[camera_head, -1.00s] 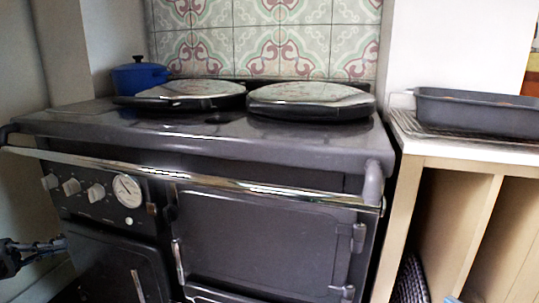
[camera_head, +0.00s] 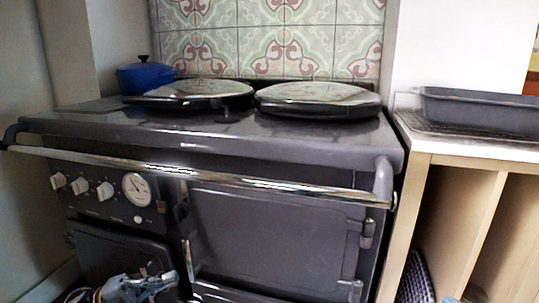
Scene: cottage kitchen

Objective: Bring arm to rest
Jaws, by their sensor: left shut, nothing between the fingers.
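My left gripper (camera_head: 165,281) shows at the bottom edge, left of centre, in front of the lower part of the dark range cooker (camera_head: 270,232). It is shut with nothing in it, and most of its arm is below the frame. The gripper looks apart from the cooker front, though the gap is hard to judge. My right gripper is not in view.
The cooker's chrome rail (camera_head: 250,182) runs across its front and sticks out. Two round lids (camera_head: 318,98) and a blue pot (camera_head: 144,76) are on top.

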